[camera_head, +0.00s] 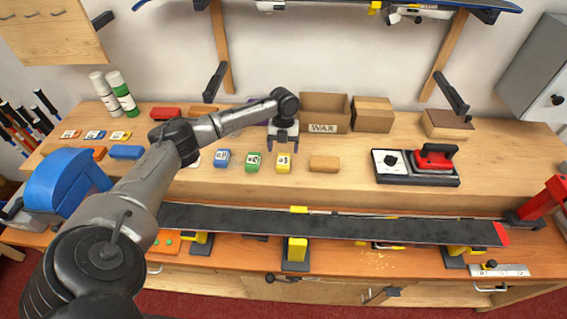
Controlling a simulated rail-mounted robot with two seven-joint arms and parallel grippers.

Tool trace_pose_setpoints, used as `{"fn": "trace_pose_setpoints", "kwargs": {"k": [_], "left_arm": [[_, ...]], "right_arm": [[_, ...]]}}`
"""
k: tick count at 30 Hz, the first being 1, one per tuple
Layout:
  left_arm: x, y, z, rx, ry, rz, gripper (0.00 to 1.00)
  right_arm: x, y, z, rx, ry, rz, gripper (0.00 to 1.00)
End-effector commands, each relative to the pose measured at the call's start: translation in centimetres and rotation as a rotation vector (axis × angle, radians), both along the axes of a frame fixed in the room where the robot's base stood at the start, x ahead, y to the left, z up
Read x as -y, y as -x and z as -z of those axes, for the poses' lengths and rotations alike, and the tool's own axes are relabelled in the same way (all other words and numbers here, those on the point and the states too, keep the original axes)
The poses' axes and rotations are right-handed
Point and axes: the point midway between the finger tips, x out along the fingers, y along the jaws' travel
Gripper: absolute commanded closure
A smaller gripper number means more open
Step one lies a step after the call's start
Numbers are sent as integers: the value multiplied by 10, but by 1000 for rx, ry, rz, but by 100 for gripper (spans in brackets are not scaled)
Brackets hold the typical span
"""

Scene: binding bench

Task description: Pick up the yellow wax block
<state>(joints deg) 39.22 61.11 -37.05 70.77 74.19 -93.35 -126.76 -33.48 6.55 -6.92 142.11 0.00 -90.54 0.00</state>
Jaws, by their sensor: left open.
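The yellow wax block (284,166) has a white label. It sits on the wooden bench between a green wax block (253,162) on its left and a plain tan block (324,163) on its right. My left gripper (283,148) points down, open, at the far end of the yellow block. Its two fingers look spread to either side, with nothing between them. I cannot tell how high the fingertips are above the bench. My right gripper is not in view.
A blue wax block (222,159) stands left of the green one. A cardboard WAX box (324,113) is behind, right of the gripper. A waxing iron (434,157) sits on its base to the right. A long dark ski or board (340,227) lies along the front.

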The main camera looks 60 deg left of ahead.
Motion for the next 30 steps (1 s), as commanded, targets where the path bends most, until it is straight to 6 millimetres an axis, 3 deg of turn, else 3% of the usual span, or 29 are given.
{"fn": "trace_pose_setpoints", "kwargs": {"k": [8,18,29,30], "left_arm": [[3,2,14,0,1,1,21],[12,6,54,-1,2,0,21],[12,7,60,1,1,1,21],[12,7,60,1,1,1,25]], "right_arm": [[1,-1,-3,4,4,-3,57],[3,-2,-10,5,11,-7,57],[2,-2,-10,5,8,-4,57],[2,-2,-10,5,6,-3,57]]}}
